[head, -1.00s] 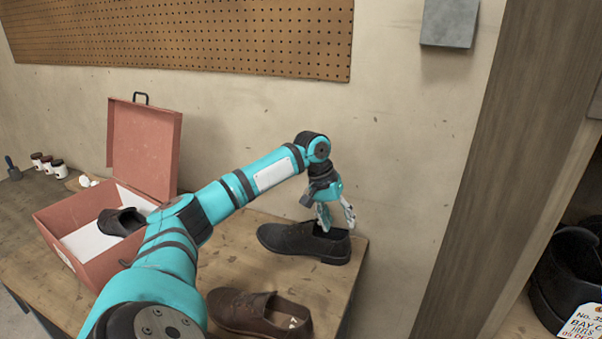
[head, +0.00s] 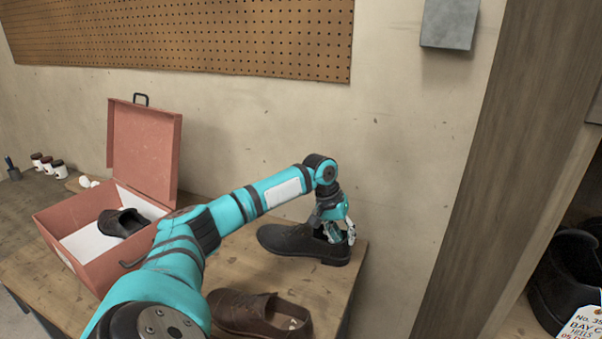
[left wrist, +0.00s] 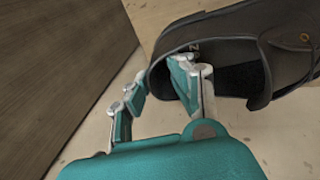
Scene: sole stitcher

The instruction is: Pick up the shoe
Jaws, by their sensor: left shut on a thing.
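A black lace-up shoe (head: 282,240) stands upright on the wooden table near its right end, toe to the left. My left gripper (head: 341,233) is at its heel end, coming down from above. In the left wrist view, the shoe (left wrist: 287,48) fills the upper right. There my left gripper (left wrist: 156,84) has one finger inside the shoe's opening and the other outside the heel wall, shut on that wall. The shoe appears to rest on the table. My right gripper is not in view.
A brown shoe (head: 242,313) lies nearer on the table (head: 232,268). An open red box (head: 93,262) at the left holds another dark shoe (head: 121,222). Small jars (head: 47,164) stand at the far left. The wall is close behind; a wooden post (head: 485,170) rises at the right.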

